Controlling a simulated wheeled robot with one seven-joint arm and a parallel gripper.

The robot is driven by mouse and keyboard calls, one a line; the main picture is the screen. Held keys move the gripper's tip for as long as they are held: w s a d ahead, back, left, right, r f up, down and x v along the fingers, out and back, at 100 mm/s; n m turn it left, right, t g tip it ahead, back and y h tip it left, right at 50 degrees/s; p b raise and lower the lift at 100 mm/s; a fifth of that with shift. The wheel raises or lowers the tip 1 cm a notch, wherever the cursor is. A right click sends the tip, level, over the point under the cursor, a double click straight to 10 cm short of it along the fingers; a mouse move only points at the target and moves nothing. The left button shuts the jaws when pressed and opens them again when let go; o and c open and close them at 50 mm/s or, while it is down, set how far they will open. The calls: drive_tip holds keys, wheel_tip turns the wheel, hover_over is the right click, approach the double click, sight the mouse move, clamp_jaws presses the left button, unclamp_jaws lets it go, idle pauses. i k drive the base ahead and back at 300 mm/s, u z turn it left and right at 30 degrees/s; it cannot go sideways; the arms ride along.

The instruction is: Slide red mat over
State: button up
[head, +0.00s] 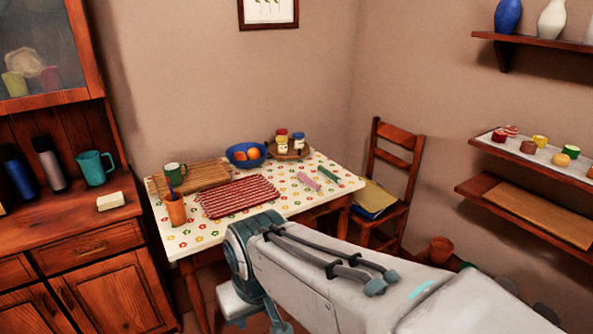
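A red mat (239,196) with white stripes lies flat on the table (197,235), which has a white cloth with a flower pattern. The mat is near the table's front half, left of the middle. My arm reaches in from the lower right, and its near end stands in front of the table's front edge, short of the mat. My gripper's fingers are not visible; they are out of the picture or hidden by the arm.
A terracotta cup (175,210) with a utensil stands left of the mat. Behind it are a wooden board (205,174), a green mug (175,173) and a blue fruit bowl (245,155). Pink (305,180) and green (327,176) items lie to the right. A chair (392,175) stands beyond.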

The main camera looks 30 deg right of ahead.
sight(227, 199)
drive_tip(key=z, duration=0.7)
drive_tip(key=i, duration=0.7)
drive_tip(key=z, duration=0.8)
drive_tip(key=i, duration=0.7)
drive_tip(key=u, duration=0.7)
drive_tip(key=i, duration=0.8)
drive_tip(key=u, duration=0.8)
